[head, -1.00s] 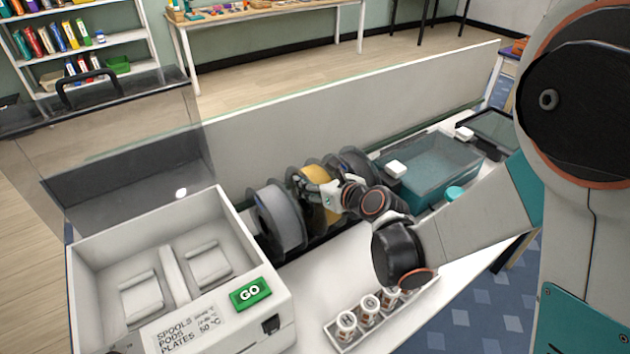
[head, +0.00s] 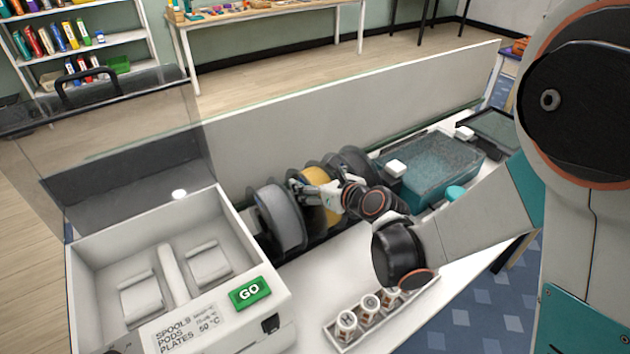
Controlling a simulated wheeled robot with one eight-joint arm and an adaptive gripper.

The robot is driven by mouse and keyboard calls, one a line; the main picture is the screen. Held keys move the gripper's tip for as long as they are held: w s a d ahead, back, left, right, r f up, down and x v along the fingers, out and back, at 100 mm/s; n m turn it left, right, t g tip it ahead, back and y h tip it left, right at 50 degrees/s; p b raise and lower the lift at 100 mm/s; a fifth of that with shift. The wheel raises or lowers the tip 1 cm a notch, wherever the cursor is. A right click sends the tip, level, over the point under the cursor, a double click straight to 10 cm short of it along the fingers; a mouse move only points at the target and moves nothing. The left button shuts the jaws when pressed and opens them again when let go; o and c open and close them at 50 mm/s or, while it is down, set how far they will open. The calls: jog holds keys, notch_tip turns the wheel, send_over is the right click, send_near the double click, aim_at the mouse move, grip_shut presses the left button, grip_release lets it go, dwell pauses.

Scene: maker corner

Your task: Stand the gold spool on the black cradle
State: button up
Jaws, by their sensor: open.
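The gold spool (head: 316,177) stands upright in the row of spools behind the worktop, between a grey spool and a dark one. Its yellow winding shows, and my gripper hides part of it. My gripper (head: 306,193) is open at the near side of the gold spool, its fingers close to the rim; I cannot tell whether they touch. A dark support shows in part under the row; I cannot tell whether this is the black cradle.
The grey spool (head: 281,217) stands close left of my gripper, the dark spool (head: 355,160) behind it. A white box (head: 180,290) with a raised clear lid and GO button is at left. A teal-tinted bin (head: 440,165) is at right. A tray of small jars (head: 370,312) lies in front.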

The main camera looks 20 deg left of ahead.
jog(key=v, duration=1.2)
dwell(0.3)
